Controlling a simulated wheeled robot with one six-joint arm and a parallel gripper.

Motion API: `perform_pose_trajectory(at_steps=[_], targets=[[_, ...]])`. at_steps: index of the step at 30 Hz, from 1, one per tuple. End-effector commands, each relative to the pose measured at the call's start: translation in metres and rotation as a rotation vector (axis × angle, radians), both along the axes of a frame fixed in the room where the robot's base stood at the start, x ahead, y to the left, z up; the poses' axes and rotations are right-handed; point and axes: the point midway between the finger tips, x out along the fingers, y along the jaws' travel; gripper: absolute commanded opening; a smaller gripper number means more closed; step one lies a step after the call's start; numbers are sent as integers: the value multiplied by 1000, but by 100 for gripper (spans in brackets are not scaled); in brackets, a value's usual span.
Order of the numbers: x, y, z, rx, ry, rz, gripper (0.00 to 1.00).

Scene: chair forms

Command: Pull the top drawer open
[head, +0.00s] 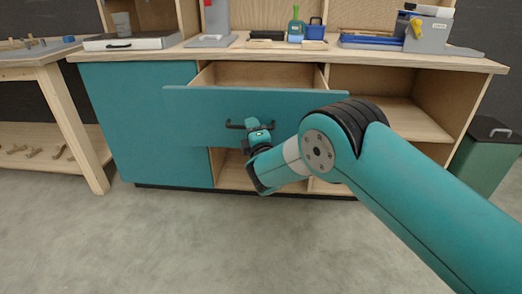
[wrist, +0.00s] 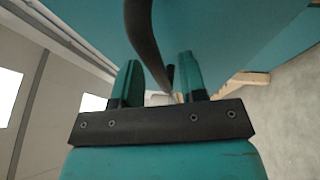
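The top drawer (head: 205,112) has a teal front and stands pulled out from the workbench, with its light wooden inside showing behind the front. Its dark bar handle (head: 236,125) is on the middle of the front. My gripper (head: 257,132) is at the handle, with the arm reaching in from the right. In the wrist view, the dark curved handle (wrist: 143,35) runs between the two teal fingers of my gripper (wrist: 159,62). The fingers stand apart, with gaps visible beside the handle. Whether either finger touches it is hard to tell.
The workbench top (head: 350,56) holds several tools and boxes along the back. Open shelves (head: 400,115) are right of the drawer. A wooden table (head: 75,110) stands at left and a green bin (head: 487,155) at right. The grey floor in front is clear.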

Motion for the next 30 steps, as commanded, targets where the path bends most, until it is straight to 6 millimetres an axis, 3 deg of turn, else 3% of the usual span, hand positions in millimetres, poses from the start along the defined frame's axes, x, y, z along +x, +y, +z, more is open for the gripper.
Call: perform_pose_trajectory(at_steps=[20,30], targets=[[-101,-36,-24,-8,1,8,39],[-117,-42,-30,1,-2,6,39]])
